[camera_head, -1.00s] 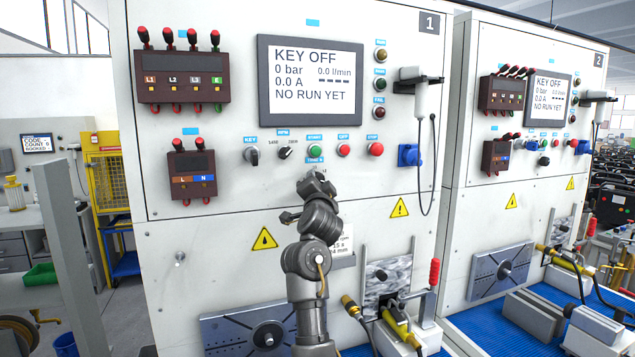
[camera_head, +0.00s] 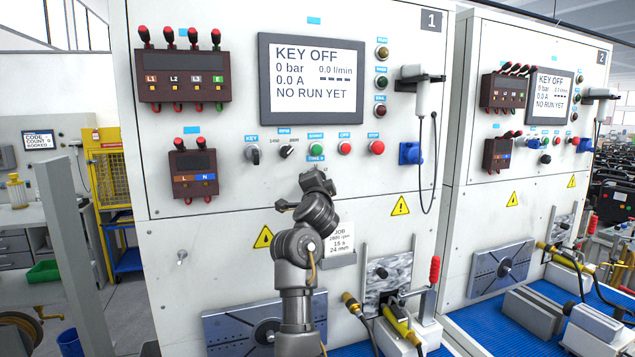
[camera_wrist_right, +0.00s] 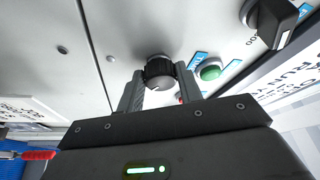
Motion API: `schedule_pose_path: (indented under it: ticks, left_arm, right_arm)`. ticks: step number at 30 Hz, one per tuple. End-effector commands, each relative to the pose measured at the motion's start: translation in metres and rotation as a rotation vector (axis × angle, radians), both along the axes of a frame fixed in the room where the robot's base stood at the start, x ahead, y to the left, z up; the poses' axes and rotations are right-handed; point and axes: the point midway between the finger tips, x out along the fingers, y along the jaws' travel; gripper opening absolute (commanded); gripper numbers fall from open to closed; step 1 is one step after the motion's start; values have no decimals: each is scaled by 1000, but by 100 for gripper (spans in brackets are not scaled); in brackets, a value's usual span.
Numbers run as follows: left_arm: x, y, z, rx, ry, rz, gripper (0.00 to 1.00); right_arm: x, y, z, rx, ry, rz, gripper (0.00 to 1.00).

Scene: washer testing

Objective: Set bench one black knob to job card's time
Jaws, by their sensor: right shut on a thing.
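On bench one, my right gripper (camera_head: 316,181) is at the panel just below the TIME s label and green start button, hiding the knob there in the head view. In the right wrist view, the black knob (camera_wrist_right: 158,72) sits between the two fingers of my right gripper (camera_wrist_right: 160,88), which is shut on it. A white mark shows on the knob's face; its setting is not readable. The job card (camera_head: 341,241) is partly behind my arm and reads JOB, about 2800 rpm, 15 s, 24 mm. My left gripper is not in view.
Bench one's screen (camera_head: 312,75) reads KEY OFF and NO RUN YET. The green start button (camera_wrist_right: 210,72) and rpm selector (camera_wrist_right: 272,20) are close to the gripper. A red-handled clamp (camera_head: 434,271) stands lower right. Bench two's screen (camera_head: 549,97) is to the right.

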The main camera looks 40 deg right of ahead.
Motion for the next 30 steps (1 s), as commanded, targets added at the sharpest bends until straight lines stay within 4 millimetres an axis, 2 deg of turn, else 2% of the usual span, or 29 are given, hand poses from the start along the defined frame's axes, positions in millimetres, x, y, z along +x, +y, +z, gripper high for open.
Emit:
schedule_pose_path:
  ticks: [1, 6, 17, 30]
  left_arm:
    - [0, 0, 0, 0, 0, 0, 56]
    - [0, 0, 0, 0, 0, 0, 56]
    - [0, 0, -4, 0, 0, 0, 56]
    - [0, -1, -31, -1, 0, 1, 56]
  right_arm:
    - [0, 0, 0, 2, -1, 0, 37]
    - [0, 0, 0, 1, -1, 0, 57]
    - [-5, 4, -2, 1, -2, -1, 57]
    - [-65, 55, -16, 3, -5, 3, 57]
